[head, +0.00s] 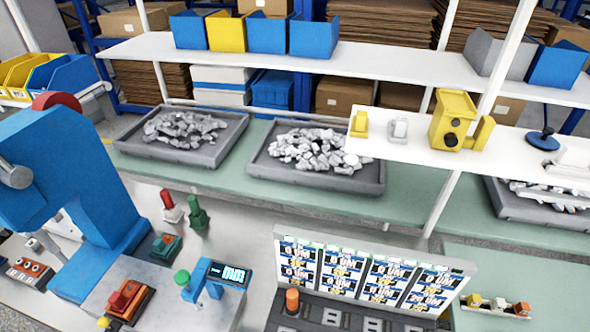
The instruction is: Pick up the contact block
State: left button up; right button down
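Neither of my grippers shows in the head view. I cannot tell for certain which thing is the contact block. Two grey trays (117,141) (256,170) on the green bench hold heaps of small pale grey parts (185,130) (312,148). A red piece (170,205) and a green piece (197,212) stand upright side by side on the pale worktop behind the press. A low block with a green base and red top (166,244) sits nearer. A red block on an orange-edged base (126,300) lies at the front.
A large blue press (110,190) fills the left. A blue gauge with a lit display (228,274) stands right of it. A panel of printed labels (365,272) rises above a dark slotted fixture holding an orange-topped cylinder (292,300). A white shelf (400,152) overhangs the bench.

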aim_at(293, 304)
jog(key=k+z, duration=0.15)
jog(key=z, duration=0.35)
jog(key=k+z, duration=0.1)
jog(key=z, duration=0.4)
jog(key=l+u, duration=0.25)
jog(key=l, duration=0.2)
jog(key=l+u, duration=0.25)
jog(key=l, duration=0.2)
jog(key=u, duration=0.75)
jog(key=i+u, duration=0.25)
jog(key=j+z, duration=0.25)
jog(key=j, duration=0.15)
jog(key=k+j+z, duration=0.25)
jog(key=i+j, duration=0.1)
